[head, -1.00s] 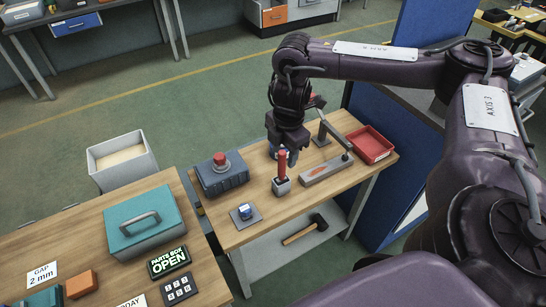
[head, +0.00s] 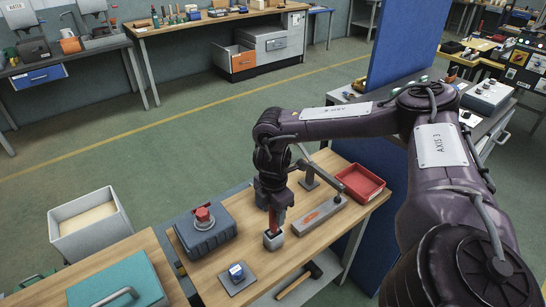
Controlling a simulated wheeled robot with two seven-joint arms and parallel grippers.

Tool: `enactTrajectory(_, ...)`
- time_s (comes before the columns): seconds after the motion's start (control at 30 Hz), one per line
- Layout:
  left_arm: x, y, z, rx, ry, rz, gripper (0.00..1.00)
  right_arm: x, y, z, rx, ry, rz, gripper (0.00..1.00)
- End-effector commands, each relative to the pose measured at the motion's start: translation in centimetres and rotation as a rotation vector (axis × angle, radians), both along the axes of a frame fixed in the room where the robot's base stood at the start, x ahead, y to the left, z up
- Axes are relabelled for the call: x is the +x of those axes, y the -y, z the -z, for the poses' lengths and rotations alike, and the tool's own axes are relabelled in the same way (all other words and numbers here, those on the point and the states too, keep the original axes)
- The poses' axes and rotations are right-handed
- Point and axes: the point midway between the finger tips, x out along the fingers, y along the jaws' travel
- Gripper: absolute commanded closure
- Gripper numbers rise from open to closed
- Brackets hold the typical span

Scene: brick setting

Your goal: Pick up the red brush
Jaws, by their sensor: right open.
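The red brush (head: 274,228) stands upright in a small grey holder (head: 273,241) on the wooden workbench. Only part of the brush shows, because my right gripper (head: 275,207) covers its upper part. The gripper is open and points down directly over the brush. I cannot tell whether its fingers touch the brush. My left gripper is not in view.
A grey lever tool (head: 322,214) stands right of the holder, with a red tray (head: 360,183) behind it. A dark box with a red button (head: 205,230) stands to the left. A small blue item on a grey plate (head: 238,277) lies in front.

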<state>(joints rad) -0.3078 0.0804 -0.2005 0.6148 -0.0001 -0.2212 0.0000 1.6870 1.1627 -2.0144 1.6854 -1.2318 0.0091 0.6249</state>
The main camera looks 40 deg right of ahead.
Motion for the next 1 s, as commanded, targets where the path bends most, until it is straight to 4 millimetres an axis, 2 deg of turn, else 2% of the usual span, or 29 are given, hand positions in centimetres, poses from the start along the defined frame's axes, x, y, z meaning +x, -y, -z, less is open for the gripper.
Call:
enactTrajectory(0.03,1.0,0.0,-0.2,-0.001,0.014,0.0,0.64,0.0,0.0,0.3,-0.001,-0.001,0.0,0.53)
enactTrajectory(0.13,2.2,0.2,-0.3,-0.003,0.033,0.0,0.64,0.0,0.0,0.6,-0.001,0.001,0.0,0.53)
enactTrajectory(0.3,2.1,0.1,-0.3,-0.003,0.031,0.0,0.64,0.0,0.0,0.6,0.0,0.001,0.0,0.54)
enactTrajectory(0.67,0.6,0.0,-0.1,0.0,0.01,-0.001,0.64,0.0,0.0,0.6,0.0,0.002,0.0,1.0)
enactTrajectory(1.0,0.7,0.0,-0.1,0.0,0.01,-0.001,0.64,0.1,0.0,0.2,0.0,0.002,0.0,1.0)
